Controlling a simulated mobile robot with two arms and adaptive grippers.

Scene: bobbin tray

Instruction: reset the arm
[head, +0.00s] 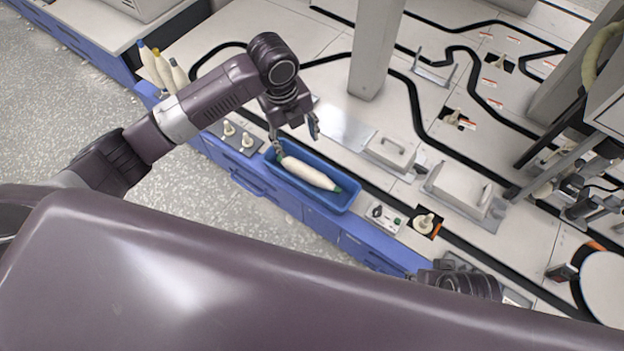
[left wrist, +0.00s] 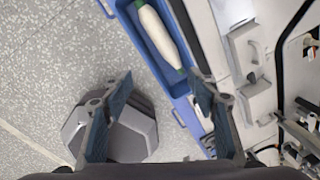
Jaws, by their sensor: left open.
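My left gripper (head: 294,133) is open and empty, above the left end of the blue tray (head: 326,204). In the left wrist view the fingers of the left gripper (left wrist: 160,78) stand wide apart with nothing between them. A white bobbin (head: 308,173) with a green tip lies lengthwise in the tray. The bobbin also shows in the left wrist view (left wrist: 159,36), inside the blue tray (left wrist: 134,35), beyond the fingertips. My right gripper is not in view; only a dark part of my right arm shows at the lower right of the head view.
Several bobbins (head: 160,70) with coloured tips stand at the back left. A grey plate (head: 232,136) with pegs lies left of the tray. A grey post (head: 376,50) rises behind my left gripper. Lidded grey fixtures (head: 392,150) stand right of the tray. The speckled floor is clear.

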